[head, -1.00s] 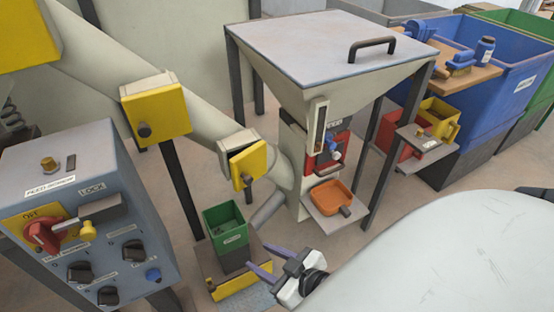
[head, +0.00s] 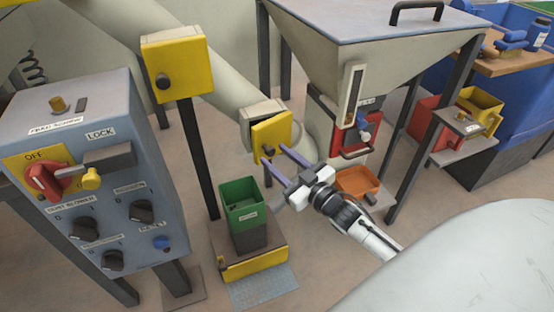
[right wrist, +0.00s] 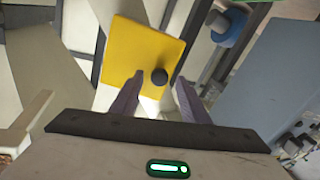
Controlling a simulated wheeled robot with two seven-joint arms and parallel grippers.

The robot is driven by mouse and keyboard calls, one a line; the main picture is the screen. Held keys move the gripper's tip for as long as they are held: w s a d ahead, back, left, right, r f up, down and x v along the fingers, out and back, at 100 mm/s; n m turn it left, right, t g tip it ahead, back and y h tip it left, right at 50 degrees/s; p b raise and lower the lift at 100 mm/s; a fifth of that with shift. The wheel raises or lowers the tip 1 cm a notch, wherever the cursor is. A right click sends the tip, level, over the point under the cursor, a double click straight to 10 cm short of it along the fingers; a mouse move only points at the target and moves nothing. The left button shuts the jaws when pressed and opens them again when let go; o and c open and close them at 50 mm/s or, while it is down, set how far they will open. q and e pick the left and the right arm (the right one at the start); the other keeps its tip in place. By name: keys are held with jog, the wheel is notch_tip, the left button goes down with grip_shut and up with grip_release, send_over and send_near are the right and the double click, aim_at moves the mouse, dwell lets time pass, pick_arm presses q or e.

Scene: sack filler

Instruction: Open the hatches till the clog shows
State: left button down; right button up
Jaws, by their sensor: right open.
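The lower yellow hatch (head: 274,130) sits on the slanted pale pipe and has a black knob (head: 267,150). It seems to stand slightly off its pale frame; what lies behind it is hidden. My right gripper (head: 274,156) is open at this hatch. In the right wrist view the black knob (right wrist: 159,76) shows between the two fingertips, in front of the yellow hatch (right wrist: 142,50); I cannot tell whether they touch it. A higher yellow hatch (head: 180,68) with a black knob looks shut. No clog shows. My left gripper is not in view.
A grey control box (head: 100,165) with a red switch (head: 45,182) at OFF stands at left. A green bin (head: 240,195) stands below the lower hatch. The hopper (head: 375,60), an orange tray (head: 357,183) and a dark post (head: 199,150) are close by.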

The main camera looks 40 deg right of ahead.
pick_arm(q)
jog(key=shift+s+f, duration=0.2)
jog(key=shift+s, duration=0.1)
pick_arm(e)
jog(key=shift+w, duration=0.4)
grip_shut()
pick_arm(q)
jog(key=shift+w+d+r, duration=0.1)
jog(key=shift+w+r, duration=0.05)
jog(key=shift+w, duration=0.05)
